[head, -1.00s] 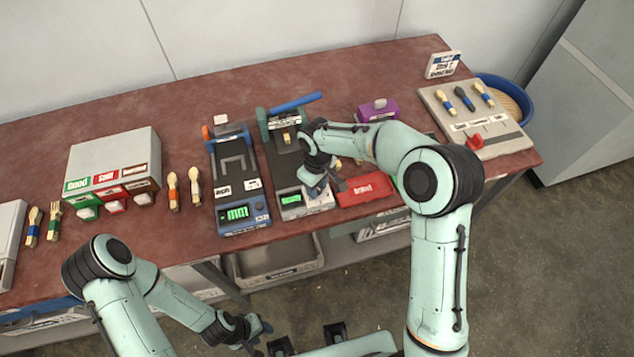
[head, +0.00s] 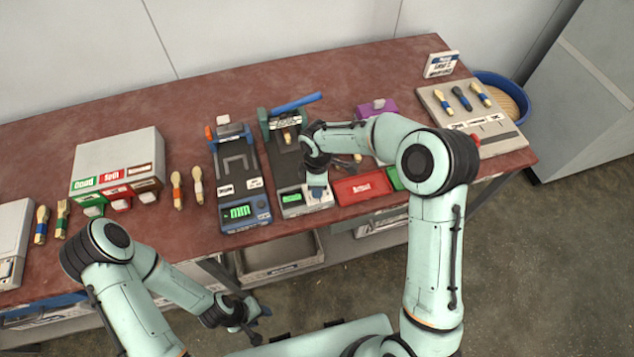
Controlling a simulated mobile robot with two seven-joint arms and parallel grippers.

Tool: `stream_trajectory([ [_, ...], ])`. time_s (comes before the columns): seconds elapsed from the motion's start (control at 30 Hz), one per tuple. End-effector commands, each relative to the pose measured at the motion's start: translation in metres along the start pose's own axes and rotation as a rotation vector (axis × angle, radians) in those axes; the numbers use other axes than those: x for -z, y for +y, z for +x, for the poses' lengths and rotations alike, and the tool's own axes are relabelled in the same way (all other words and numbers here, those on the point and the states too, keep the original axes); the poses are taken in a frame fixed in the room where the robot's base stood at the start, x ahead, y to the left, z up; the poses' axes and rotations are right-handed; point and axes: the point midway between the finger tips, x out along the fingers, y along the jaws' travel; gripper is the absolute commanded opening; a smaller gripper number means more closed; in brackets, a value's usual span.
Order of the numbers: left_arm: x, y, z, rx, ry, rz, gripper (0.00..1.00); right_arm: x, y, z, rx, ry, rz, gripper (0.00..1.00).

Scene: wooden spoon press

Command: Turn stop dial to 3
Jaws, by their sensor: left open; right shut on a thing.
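The press (head: 287,165) is a dark-bedded machine with a green head and a raised blue lever (head: 297,104). Its front panel has a lit green display (head: 292,198). My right gripper (head: 318,193) points down at the right end of this panel, beside the display. It is shut on what appears to be the stop dial, which the gripper and wrist hide. I cannot read the dial's setting. My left gripper (head: 256,322) is open and empty, low in front of the table and away from the press.
A blue-framed device (head: 240,213) with its own green display stands just left of the press. A red tray (head: 363,188) lies close on the right, with a purple box (head: 377,108) behind. Several spoons and a grey dispenser (head: 115,150) are further left.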

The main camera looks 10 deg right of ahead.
Motion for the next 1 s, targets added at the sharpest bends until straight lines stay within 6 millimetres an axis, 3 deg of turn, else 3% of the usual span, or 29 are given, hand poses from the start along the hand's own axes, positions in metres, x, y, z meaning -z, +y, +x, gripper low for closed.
stream_trajectory([
  [0.57, 0.0010, 0.0009, -0.0014, 0.000, 0.001, 0.000, 0.43, -0.0001, 0.0002, 0.0002, -0.001, -0.001, -0.032, 0.03],
  [0.6, 0.0010, 0.0009, -0.0014, 0.000, 0.001, 0.000, 0.43, -0.0001, 0.0001, 0.0002, -0.001, -0.001, -0.032, 0.43],
  [0.67, 0.0011, 0.0009, -0.0014, 0.000, 0.001, 0.000, 0.43, -0.0001, 0.0001, 0.0002, -0.001, -0.001, -0.031, 0.58],
  [1.0, 0.0012, 0.0010, -0.0017, -0.001, 0.002, 0.001, 0.43, 0.0000, 0.0004, -0.0029, -0.001, 0.000, -0.030, 0.58],
])
